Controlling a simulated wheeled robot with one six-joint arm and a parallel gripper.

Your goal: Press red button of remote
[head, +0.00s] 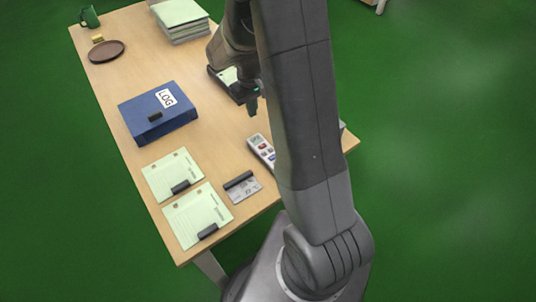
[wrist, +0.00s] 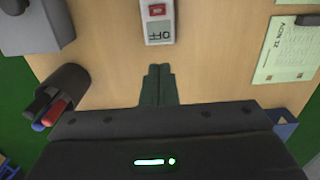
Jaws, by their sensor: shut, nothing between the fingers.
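The remote (head: 260,146) is a light grey handset lying on the table, partly hidden behind my arm in the head view. Small red and dark buttons show on it. The rest runs out of frame. My gripper (head: 252,108) is shut and empty, pointing down over the table. In the wrist view its fingertips (wrist: 159,70) are together, in line with the remote and apart from it in the picture.
A blue LOG binder (head: 158,114), papers (head: 173,176) with dark clips and a grey card (head: 243,190) lie on the table (head: 110,78). A dark pen cup (wrist: 72,78) and a grey box (wrist: 38,25) are left in the wrist view. Bare wood surrounds the fingertips.

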